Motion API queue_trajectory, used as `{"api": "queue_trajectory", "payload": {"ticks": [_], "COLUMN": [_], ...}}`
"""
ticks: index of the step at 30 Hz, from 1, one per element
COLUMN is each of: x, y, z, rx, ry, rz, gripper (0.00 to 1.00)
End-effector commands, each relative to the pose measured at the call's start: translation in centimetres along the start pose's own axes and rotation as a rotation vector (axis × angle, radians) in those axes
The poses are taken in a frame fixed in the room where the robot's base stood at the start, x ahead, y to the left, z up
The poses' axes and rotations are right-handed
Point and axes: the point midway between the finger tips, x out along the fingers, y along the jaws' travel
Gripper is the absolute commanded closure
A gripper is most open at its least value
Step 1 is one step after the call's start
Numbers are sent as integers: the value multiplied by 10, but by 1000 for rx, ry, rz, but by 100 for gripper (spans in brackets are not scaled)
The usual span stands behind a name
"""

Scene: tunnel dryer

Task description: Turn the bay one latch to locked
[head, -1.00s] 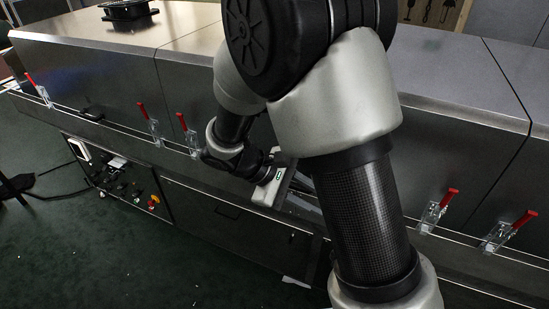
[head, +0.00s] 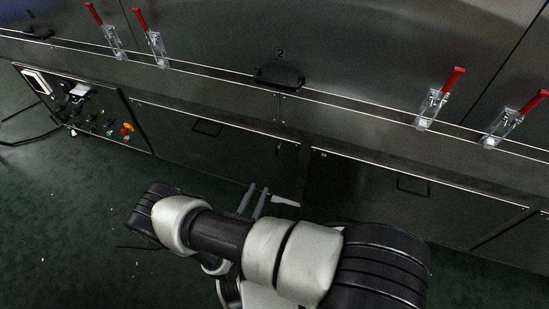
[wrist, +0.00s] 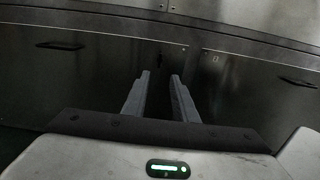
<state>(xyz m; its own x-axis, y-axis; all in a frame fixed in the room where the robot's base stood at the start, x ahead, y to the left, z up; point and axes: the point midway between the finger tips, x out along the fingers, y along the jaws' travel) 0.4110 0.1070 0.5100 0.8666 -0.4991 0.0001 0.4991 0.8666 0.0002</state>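No latch in view is labelled bay one. Red-handled toggle latches stand along the dryer's front in the head view: two at upper left (head: 95,14) (head: 140,20) and two at right (head: 455,78) (head: 530,108); their red handles point up. The panel between the pairs bears a "2". A small dark fitting (wrist: 160,57) shows at the left lower door's edge in the wrist view; I cannot tell whether it is a latch. My gripper (head: 259,189) is low before the lower doors, fingers apart and empty; it also shows in the wrist view (wrist: 160,76).
A black handle (head: 279,80) juts from the upper panel under the "2". A control panel (head: 85,105) with a red knob is at left. The green floor at left is mostly open.

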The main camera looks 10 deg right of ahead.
Motion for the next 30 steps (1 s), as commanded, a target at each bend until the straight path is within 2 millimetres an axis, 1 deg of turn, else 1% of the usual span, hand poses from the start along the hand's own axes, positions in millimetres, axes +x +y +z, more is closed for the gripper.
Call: {"api": "queue_trajectory", "payload": {"ticks": [2,5,21,24,27,30], "x": [6,19,134,150,162,169], "y": [0,-1,-1,-1,-1,0], "z": [-1,0,-1,-1,0,0], "rx": [0,0,1,1,2,0], "ry": [-1,-2,-1,0,-1,-1], "rz": [3,-1,-3,-2,-2,-1], "gripper": [74,74,74,74,74,74]}}
